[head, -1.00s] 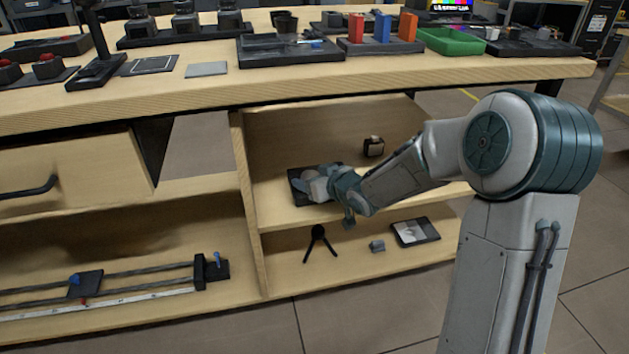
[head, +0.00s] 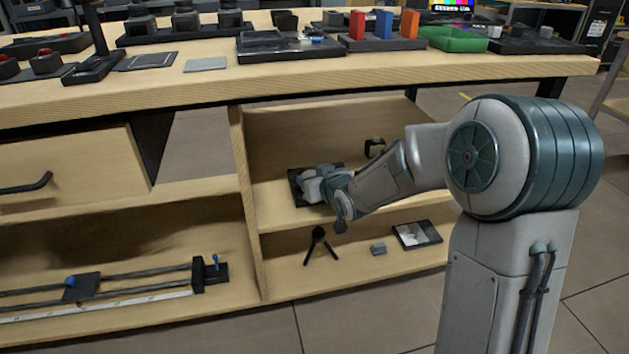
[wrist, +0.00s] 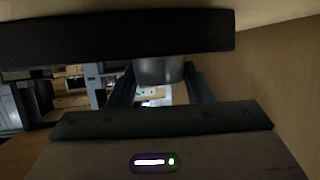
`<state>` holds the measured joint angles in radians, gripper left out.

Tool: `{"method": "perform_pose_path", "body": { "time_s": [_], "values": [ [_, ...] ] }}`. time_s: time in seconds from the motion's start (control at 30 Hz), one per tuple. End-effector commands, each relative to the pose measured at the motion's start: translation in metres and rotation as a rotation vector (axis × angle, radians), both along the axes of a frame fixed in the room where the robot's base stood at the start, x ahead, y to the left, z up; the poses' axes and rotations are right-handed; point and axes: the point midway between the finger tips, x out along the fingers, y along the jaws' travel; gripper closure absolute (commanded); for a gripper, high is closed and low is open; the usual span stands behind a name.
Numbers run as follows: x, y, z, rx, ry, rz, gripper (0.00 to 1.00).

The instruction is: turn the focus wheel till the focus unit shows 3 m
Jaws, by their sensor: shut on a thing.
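The focus unit's dark base (head: 295,190) lies on the upper shelf of the open bay under the bench. My gripper (head: 308,184) is over it and hides most of it. In the wrist view, a dark slab (wrist: 110,42), apparently the same base, crosses the top. A grey round focus wheel (wrist: 160,70) stands out from it, between the two fingers of my gripper (wrist: 162,88). The gripper is shut on the wheel. The unit's distance reading cannot be seen in either view.
A dark small object (head: 374,147) stands at the back of the shelf, close to my forearm. An upright divider (head: 245,200) bounds the bay on the left. A small tripod (head: 320,243), a grey block (head: 378,249) and a framed card (head: 418,234) lie on the lower shelf.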

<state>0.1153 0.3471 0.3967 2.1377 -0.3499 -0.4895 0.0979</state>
Motion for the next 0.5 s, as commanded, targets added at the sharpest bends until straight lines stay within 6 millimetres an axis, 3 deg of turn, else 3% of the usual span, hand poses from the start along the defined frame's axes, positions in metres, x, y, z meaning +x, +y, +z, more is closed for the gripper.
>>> {"method": "perform_pose_path", "body": {
  "time_s": [0.4,0.43,0.5],
  "values": [
    [-0.0002,-0.0008,-0.0003,-0.001,0.002,-0.016,0.78],
    [-0.0002,-0.0008,-0.0003,-0.001,0.002,-0.015,0.49],
    [-0.0002,-0.0007,-0.0002,-0.001,0.002,-0.015,0.33]
  ]
}}
